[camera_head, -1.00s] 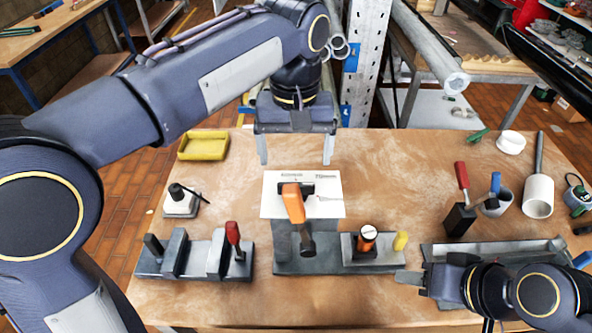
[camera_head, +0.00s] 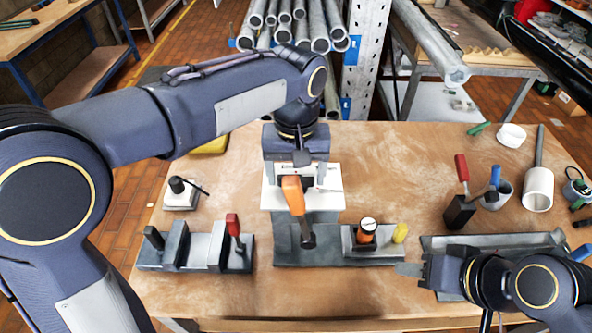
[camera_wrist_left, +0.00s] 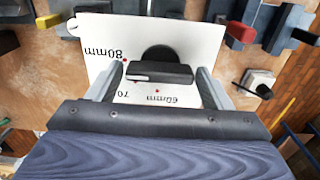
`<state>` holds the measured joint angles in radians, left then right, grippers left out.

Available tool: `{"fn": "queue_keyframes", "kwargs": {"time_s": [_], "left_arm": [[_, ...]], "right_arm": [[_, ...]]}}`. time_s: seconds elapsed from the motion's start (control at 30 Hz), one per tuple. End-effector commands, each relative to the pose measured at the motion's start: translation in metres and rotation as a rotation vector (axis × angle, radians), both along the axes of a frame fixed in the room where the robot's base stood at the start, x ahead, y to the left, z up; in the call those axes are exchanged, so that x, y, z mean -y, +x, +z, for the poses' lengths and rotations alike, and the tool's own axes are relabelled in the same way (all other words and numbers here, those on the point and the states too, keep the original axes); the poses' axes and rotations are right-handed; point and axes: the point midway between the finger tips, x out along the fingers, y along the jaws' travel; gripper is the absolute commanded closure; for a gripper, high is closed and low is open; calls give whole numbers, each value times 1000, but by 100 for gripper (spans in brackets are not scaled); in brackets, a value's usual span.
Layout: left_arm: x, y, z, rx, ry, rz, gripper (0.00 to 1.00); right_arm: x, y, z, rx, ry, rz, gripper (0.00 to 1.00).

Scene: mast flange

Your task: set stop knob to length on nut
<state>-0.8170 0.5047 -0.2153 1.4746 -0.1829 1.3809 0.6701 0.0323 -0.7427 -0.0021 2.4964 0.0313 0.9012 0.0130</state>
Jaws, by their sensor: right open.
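A white plate (camera_head: 334,204) printed with lengths stands behind the grey fixture (camera_head: 300,258). The left wrist view shows the plate (camera_wrist_left: 205,45) with 60mm, 70 and 80mm marks and red dots. A black bar-shaped stop knob (camera_wrist_left: 160,72) with a pale mark sits on it. My left gripper (camera_head: 294,172) is open above the plate; in the wrist view its fingers (camera_wrist_left: 157,88) stand either side of the knob, with gaps. An orange-handled lever (camera_head: 293,195) partly hides the plate in the head view. My right gripper (camera_head: 410,278) is open and empty at the front right. I cannot make out a nut.
A red-handled clamp block (camera_head: 205,252) is at left. A grey tray (camera_head: 440,243) lies by my right gripper.

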Motion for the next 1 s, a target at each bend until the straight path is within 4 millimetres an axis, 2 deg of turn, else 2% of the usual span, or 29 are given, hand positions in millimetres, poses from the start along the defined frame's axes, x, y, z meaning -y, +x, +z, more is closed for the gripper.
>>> {"fn": "queue_keyframes", "kwargs": {"time_s": [0.03, 0.2, 0.23, 0.63, 1.0], "left_arm": [[0, 0, 0, 0, 0, 0, 34], [0, 0, 0, 0, 0, 0, 56], [0, 0, 0, 0, -1, 0, 57], [0, 0, 2, 0, 0, 88, 57], [0, 0, 3, 0, 0, 394, 57]], "right_arm": [[0, 0, 0, 0, 0, 0, 56], [0, 0, 0, 0, 0, 0, 56], [0, 0, 0, 0, 0, 0, 56], [0, 0, 5, 0, 0, 0, 56], [0, 0, 17, 0, 0, 0, 56]]}}
